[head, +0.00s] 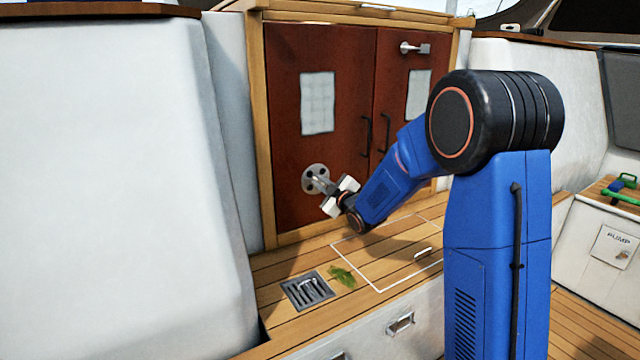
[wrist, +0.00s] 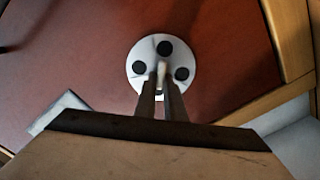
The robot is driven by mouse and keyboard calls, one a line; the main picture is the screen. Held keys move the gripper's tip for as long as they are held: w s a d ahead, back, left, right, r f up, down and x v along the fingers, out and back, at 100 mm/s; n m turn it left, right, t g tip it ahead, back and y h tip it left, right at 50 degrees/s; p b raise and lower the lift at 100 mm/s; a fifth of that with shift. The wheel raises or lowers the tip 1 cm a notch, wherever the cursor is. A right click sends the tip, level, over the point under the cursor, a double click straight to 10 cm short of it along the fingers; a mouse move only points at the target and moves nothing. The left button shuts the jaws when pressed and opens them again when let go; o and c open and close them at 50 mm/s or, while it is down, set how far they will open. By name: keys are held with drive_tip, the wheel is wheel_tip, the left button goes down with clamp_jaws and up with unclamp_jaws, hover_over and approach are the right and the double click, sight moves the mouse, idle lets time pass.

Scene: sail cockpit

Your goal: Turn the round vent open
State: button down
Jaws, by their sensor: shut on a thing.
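The round vent (head: 309,172) is a pale metal disc with dark round holes, low on the left red-brown door. In the wrist view the vent (wrist: 147,51) faces me, with several dark holes around a small raised grip (wrist: 161,70) at its middle. My gripper (head: 326,185) reaches the vent from the right and front. It also shows in the wrist view (wrist: 161,84), with its two fingers close together on the raised grip. The fingers hide part of the grip and the lower part of the disc.
The two doors (head: 345,85) have black handles and a latch (head: 414,48) at the upper right. Below lies a teak bench with a grating (head: 307,291), a green leaf (head: 342,276) and a hatch outline. A white wall (head: 110,180) stands at the left.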

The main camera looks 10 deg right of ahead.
drive_tip(key=c, duration=1.8)
unclamp_jaws()
drive_tip(key=shift+c, duration=0.2)
drive_tip(key=shift+s, duration=0.1)
drive_tip(key=v, duration=1.7)
drive_tip(key=shift+s, duration=0.1)
drive_tip(key=shift+d, duration=0.1)
